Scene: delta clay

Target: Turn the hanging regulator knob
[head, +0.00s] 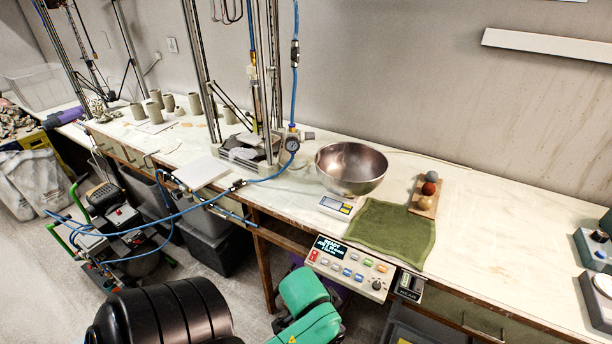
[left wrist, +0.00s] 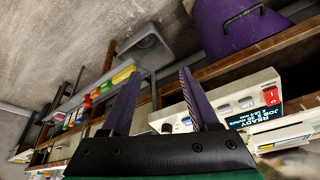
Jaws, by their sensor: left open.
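The hanging regulator (head: 291,139) has a round dial gauge and hangs on the blue hose in front of the vertical posts, over the worktable. A small dark knob-like part (head: 308,135) sticks out on its right side; its setting is too small to tell. My left gripper (left wrist: 158,98) shows in the left wrist view with its two purple fingers apart and nothing between them. The regulator is not visible in that view. In the head view a green part of my arm is low at the bottom centre, well below and apart from the regulator; its fingertips are hidden.
A metal bowl (head: 351,168), a green towel (head: 390,232) and a board of balls (head: 424,198) lie right of the regulator. A control panel (head: 347,269) fronts the table; it shows tilted in the left wrist view (left wrist: 232,112). A blue hose (head: 200,202) crosses to a compressor (head: 112,215).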

